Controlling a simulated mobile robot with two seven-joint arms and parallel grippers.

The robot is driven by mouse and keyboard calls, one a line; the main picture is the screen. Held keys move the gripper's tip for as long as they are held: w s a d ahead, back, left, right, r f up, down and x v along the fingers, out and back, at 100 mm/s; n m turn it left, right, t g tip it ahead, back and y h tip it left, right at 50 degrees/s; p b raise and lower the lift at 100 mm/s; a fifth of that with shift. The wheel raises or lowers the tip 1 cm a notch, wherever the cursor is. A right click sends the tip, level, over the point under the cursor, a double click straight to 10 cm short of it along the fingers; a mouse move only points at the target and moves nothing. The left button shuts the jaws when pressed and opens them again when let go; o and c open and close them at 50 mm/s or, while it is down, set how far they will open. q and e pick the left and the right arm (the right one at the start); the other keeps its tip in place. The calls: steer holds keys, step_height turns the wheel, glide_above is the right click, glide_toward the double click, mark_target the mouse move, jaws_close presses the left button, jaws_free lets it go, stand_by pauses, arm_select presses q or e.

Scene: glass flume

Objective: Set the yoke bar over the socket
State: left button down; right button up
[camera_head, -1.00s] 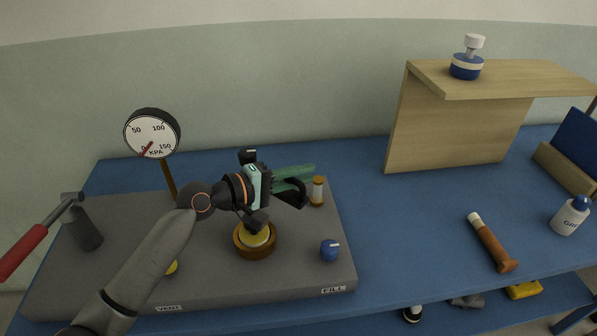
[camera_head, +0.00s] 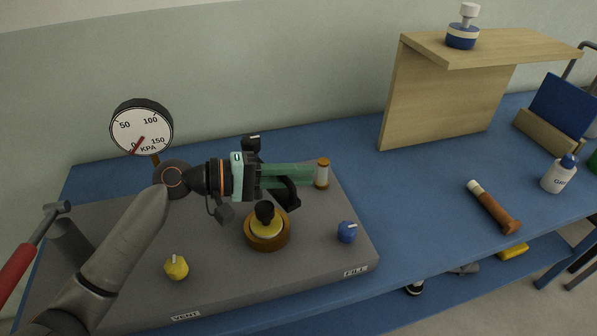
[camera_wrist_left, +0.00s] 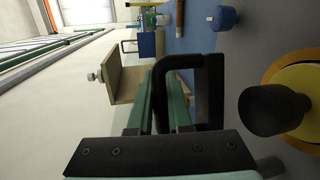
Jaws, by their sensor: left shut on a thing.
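My left gripper (camera_head: 306,176) reaches in from the left above the grey panel, its green fingers pointing right. It is shut on a black looped piece that I take as the yoke bar (camera_head: 293,197). In the left wrist view the yoke bar (camera_wrist_left: 214,90) shows as a squared loop at the fingers, partly hidden by them. The round socket (camera_head: 267,240), yellow inside a brown ring, sits on the panel below and left of the loop. A black stem stands at its middle. The loop looks apart from the socket (camera_wrist_left: 308,80). My right gripper is not in view.
The panel (camera_head: 320,265) carries a pressure gauge (camera_head: 141,127), a yellow knob (camera_head: 176,267), a blue knob (camera_head: 347,232) and a small vial (camera_head: 322,173) near the fingertips. A wooden stand (camera_head: 450,100) is farther right. Blue table between is mostly clear.

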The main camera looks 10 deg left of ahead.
mark_target(290, 189)
arm_select(q)
steer(key=shift+s+a+f+m+g+h+b, duration=0.15)
steer(key=shift+s+a+m+g+h+b, duration=0.15)
steer(key=shift+s+a+m+g+b, duration=0.35)
steer(key=shift+s+a+m+g+h+b, duration=0.2)
steer(key=shift+m+g, duration=0.15)
steer(key=shift+g, duration=0.25)
steer(key=shift+s+a+m+g+h+b, duration=0.1)
steer(key=shift+s+m+g, duration=0.15)
steer(key=shift+g, duration=0.3)
steer(key=shift+s+a+m+g, duration=0.45)
steer(key=shift+m+g, duration=0.2)
steer(key=shift+g, duration=0.15)
steer(key=shift+s+g+b, duration=0.15)
steer(key=shift+g+b, duration=0.15)
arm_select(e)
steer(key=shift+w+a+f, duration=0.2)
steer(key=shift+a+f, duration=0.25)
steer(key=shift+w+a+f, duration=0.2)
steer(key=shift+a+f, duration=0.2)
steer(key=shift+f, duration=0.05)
arm_select(q)
steer(key=shift+m, duration=0.3)
